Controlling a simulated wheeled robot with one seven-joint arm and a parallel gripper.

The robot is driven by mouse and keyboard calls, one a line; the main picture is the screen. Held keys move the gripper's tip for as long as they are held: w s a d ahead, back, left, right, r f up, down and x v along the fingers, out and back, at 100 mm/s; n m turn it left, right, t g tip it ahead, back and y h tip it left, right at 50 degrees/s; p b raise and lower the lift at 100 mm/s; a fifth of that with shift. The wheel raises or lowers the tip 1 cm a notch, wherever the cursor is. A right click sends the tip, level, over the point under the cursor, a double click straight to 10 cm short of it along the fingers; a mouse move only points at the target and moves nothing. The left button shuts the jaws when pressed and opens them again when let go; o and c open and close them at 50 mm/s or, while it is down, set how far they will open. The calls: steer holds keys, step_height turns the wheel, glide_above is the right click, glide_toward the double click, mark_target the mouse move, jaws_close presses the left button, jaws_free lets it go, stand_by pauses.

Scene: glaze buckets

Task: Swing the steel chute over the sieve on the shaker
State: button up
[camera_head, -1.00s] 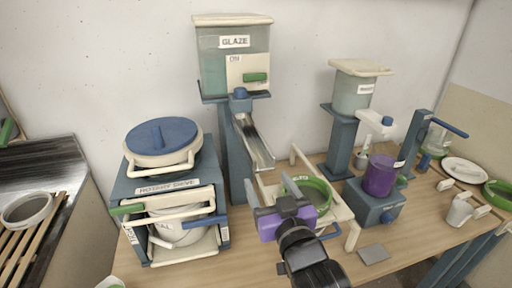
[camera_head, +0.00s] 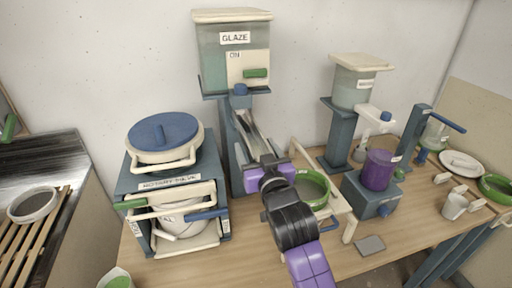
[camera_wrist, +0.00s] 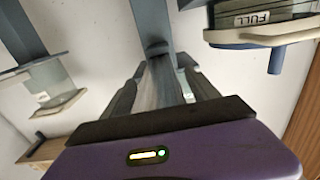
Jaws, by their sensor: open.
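The steel chute (camera_head: 246,128) hangs under the glaze tank and slopes down to the right, its lower end partly hidden by my gripper. My gripper (camera_head: 264,160) is open at the chute's lower part. In the wrist view, the chute (camera_wrist: 163,82) runs between the two spread fingers of my gripper (camera_wrist: 163,88); I cannot tell whether either touches it. The green-rimmed sieve (camera_head: 325,201) sits on the cream-framed shaker (camera_head: 340,208), right of and below the chute's end. My arm hides part of both.
The glaze tank (camera_head: 212,70) with a green lever stands above the chute. A purple cup (camera_head: 379,172) on a blue stand is to the right. A grey slab (camera_head: 369,245) lies on the table in front, amid bare wood.

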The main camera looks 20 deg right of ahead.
jaws_close()
steer(key=shift+d, duration=0.15)
stand_by(0.4)
